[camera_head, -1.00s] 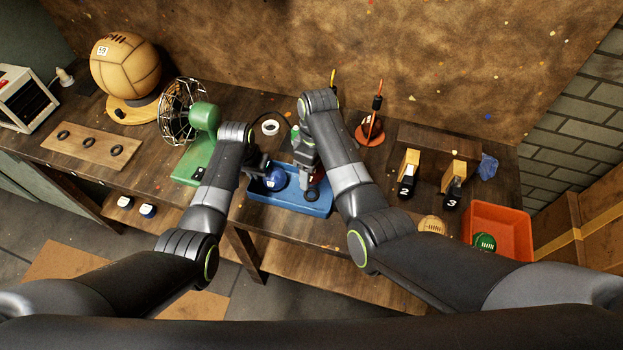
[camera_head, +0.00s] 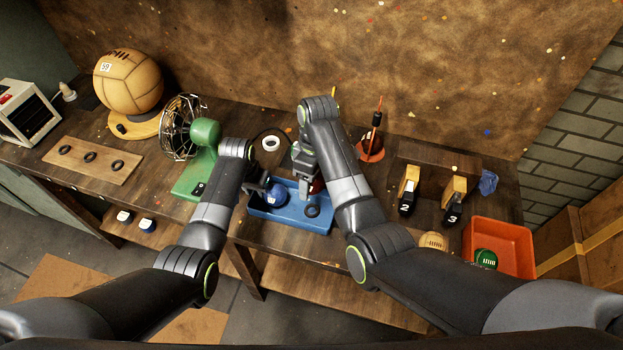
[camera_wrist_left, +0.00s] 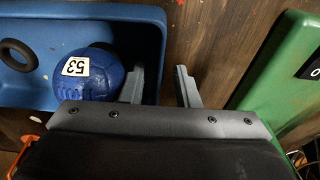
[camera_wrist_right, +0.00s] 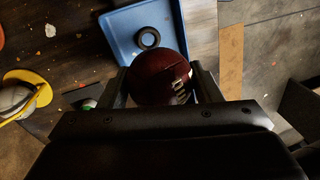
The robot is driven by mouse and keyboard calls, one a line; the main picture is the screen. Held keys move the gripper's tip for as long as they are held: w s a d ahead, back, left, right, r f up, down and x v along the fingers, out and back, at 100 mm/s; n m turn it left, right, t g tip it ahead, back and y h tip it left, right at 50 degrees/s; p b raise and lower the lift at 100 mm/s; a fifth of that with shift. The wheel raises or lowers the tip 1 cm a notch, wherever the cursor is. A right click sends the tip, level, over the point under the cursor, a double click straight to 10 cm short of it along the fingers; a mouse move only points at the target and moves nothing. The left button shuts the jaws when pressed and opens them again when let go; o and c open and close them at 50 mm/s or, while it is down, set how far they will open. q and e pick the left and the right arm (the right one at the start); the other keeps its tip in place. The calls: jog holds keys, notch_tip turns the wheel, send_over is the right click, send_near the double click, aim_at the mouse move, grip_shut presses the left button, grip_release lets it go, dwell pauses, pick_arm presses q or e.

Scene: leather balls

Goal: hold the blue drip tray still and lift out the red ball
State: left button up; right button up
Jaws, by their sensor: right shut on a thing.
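The blue drip tray (camera_head: 290,222) stands on the workbench; it also shows in the left wrist view (camera_wrist_left: 110,12) and the right wrist view (camera_wrist_right: 120,22). My right gripper (camera_wrist_right: 158,88) is shut on the dark red ball (camera_wrist_right: 155,75), which has pale lacing. The ball (camera_head: 318,186) is partly hidden by my arm in the head view; I cannot tell whether it touches the tray. My left gripper (camera_wrist_left: 160,78) is open, one finger inside and one outside the tray's wall. A blue ball (camera_wrist_left: 88,74) marked 53 lies in the tray beside the inner finger.
A black ring (camera_head: 312,210) lies in the tray. A green fan (camera_head: 203,135) stands close left of my left gripper. An orange bin (camera_head: 500,238) with a green ball (camera_head: 486,258) is at the right.

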pick_arm(q)
notch_tip(320, 180, up, 12)
jog(key=s, duration=0.1)
jog(key=shift+s+a, duration=0.3)
jog(key=shift+s, duration=0.05)
jog(key=shift+s+f, duration=0.1)
jog(key=shift+f, duration=0.1)
